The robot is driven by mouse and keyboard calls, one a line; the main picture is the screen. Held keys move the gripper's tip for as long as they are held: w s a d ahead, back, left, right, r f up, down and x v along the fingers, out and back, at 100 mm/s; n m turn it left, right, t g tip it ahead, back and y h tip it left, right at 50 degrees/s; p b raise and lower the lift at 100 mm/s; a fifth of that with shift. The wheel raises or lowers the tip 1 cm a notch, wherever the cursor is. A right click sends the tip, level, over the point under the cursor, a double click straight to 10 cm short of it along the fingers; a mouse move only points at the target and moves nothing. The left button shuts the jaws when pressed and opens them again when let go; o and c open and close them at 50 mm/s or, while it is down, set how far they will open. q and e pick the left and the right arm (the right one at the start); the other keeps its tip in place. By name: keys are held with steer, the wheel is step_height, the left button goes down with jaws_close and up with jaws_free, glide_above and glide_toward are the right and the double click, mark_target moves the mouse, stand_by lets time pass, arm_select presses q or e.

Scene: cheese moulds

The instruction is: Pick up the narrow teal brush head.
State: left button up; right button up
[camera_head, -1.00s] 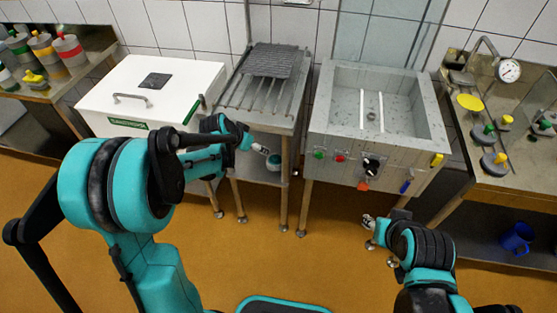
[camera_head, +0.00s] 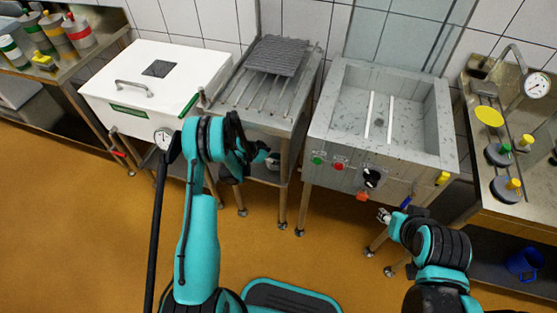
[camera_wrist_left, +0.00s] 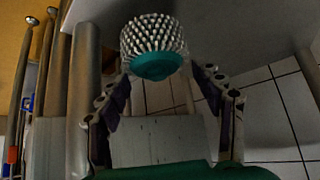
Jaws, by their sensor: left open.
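The teal brush head shows in the left wrist view, with a round teal base (camera_wrist_left: 157,65) towards me and pale bristles (camera_wrist_left: 152,35) beyond it. My left gripper (camera_wrist_left: 160,78) is open, its two fingers spread to either side below the base, and I see no grip on it. In the head view my left gripper (camera_head: 264,157) reaches under the draining table, above its lower shelf. The brush head is mostly hidden there by the gripper. My right gripper (camera_head: 383,215) is small, in front of the grey sink, and its jaws are unclear.
The ribbed draining table (camera_head: 240,95) stands over the shelf, its legs close to my left arm. A white lidded vat (camera_head: 190,65) is to the left and the grey sink (camera_head: 325,125) to the right. Orange floor in front is clear.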

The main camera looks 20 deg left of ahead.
arm_select(q)
steer(key=b+x, duration=0.1)
steer(key=x, duration=0.2)
steer(key=b+x, duration=0.1)
steer(key=x, duration=0.1)
steer(key=shift+d+f+b, duration=0.1)
steer(key=shift+f+b, duration=0.3)
steer(key=shift+f, duration=0.1)
steer(key=shift+w+d+f, duration=0.15)
steer(key=shift+f, duration=0.1)
steer(key=shift+r, duration=0.1)
steer(key=c, duration=1.2)
